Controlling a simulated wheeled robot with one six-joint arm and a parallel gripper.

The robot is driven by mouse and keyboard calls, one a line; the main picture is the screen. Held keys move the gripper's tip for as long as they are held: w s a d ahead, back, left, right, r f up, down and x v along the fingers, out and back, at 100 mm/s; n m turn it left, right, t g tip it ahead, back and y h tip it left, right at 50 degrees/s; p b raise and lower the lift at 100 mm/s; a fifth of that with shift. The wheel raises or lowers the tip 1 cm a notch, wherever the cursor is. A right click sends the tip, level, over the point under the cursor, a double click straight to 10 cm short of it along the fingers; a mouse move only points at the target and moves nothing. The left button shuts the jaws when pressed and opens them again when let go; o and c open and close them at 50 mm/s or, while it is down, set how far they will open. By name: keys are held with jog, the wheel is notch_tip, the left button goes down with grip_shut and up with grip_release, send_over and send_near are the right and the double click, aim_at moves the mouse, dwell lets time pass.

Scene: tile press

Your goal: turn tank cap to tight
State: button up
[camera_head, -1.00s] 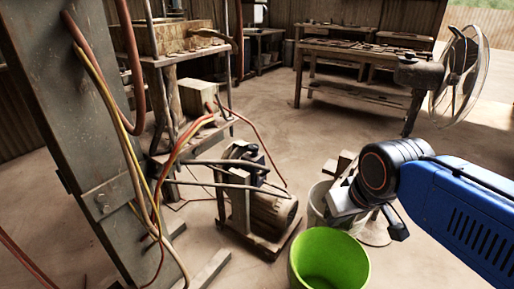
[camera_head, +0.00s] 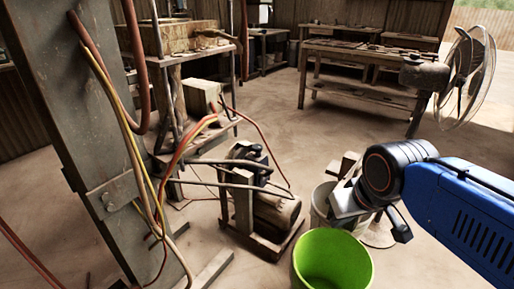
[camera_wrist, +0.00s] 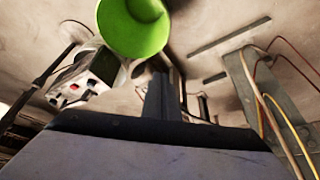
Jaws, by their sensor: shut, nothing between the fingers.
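I cannot pick out the tank cap for certain in either view. A floor unit with a rusty brown cylinder (camera_head: 278,214), dark fittings (camera_head: 246,155) and hoses stands at the middle of the head view. The cap may be among these fittings, too small to tell. My gripper (camera_wrist: 163,85) shows in the wrist view as dark fingers, shut and empty. In the head view my arm reaches in from the right, and its end hangs above and behind the green bucket, to the right of the unit and apart from it. The fingertips are not clear there.
The green bucket (camera_head: 334,262) is at the bottom centre, with a pale bucket (camera_head: 320,205) behind it. A steel post (camera_head: 85,130) with hoses stands at left. A workbench (camera_head: 358,72) and a fan (camera_head: 466,85) are at the back.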

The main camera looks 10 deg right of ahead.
jog(key=o, duration=1)
jog(key=shift+w+a, duration=0.15)
jog(key=shift+w, duration=0.05)
jog(key=o, duration=0.5)
jog(key=w+a+m+g+y, duration=0.1)
jog(key=w+a+m, duration=0.1)
jog(key=w, duration=0.2)
jog(key=w+a+m+g+y, duration=0.1)
jog(key=w+a+m+y, duration=0.1)
jog(key=w+a, duration=0.1)
jog(key=w+a+f+m+g+y, duration=0.1)
jog(key=w+a+y, duration=0.1)
jog(key=w, duration=0.2)
jog(key=shift+w+a+m+g, duration=0.3)
jog(key=shift+w+m+g, duration=0.1)
jog(key=w+a+f+m+y, duration=0.2)
jog(key=w+m+y, duration=0.4)
jog(key=w, duration=0.9)
jog(key=m+t+y, duration=0.4)
jog(key=m+t, duration=0.6)
jog(key=m, duration=0.3)
send_near(257, 148)
jog(key=x, duration=0.9)
jog(key=w+d+x, duration=0.1)
jog(key=x, duration=0.4)
jog(key=shift+w+a+f, duration=0.2)
jog(key=shift+w+a, duration=0.05)
jog(key=shift+a, duration=0.05)
jog(key=shift+c, duration=0.8)
jog(key=c, duration=0.9)
